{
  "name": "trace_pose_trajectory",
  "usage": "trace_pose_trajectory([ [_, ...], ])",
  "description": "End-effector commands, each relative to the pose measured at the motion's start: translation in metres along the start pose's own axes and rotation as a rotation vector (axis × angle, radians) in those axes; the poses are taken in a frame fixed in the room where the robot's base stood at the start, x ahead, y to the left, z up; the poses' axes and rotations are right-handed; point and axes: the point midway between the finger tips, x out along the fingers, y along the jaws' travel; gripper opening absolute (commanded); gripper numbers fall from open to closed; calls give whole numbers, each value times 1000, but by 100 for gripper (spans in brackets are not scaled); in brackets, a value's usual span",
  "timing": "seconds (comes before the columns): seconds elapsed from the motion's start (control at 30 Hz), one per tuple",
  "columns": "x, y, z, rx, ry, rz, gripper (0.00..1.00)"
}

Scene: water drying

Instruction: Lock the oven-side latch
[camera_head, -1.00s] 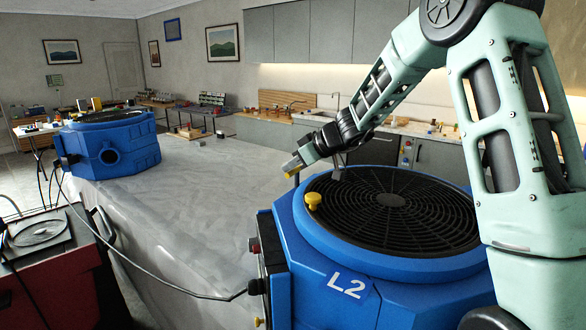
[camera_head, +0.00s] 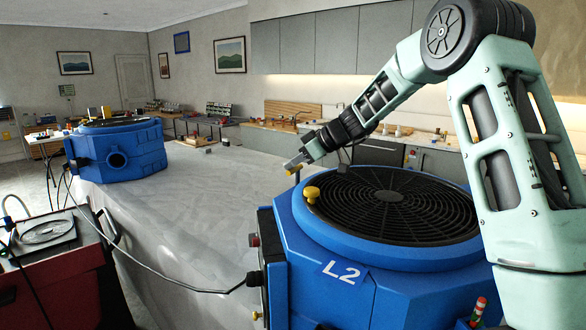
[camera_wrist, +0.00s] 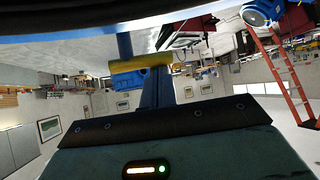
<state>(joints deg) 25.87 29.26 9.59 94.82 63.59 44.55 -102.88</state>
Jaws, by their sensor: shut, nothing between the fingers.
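The blue unit marked L2 (camera_head: 345,248) stands at the right, with a round black grille on top. A yellow-topped latch handle (camera_head: 293,170) stands on a dark post at its far left edge; a rounded yellow knob (camera_head: 312,193) sits nearer on the rim. My gripper (camera_head: 290,165) is shut and empty, its tip right at the far handle. In the wrist view, the handle's yellow bar (camera_wrist: 140,67) lies across the tips of my gripper (camera_wrist: 152,80). I cannot tell whether they touch. No view shows clearly whether the latch is locked.
A dark oven front (camera_head: 376,153) is in the counter behind the unit. A second blue unit (camera_head: 115,150) stands on the far left of the grey-covered table (camera_head: 190,215). The table's middle is clear.

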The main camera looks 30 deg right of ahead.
Motion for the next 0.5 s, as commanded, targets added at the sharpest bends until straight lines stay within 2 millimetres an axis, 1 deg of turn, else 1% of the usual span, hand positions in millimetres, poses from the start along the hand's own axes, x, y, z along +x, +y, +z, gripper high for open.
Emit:
trace_pose_trajectory([
  [0.03,3,2,4,-11,0,-12,0],
  [0.13,4,4,5,-38,1,-48,0],
  [0.5,-1,5,6,-142,0,-192,0],
])
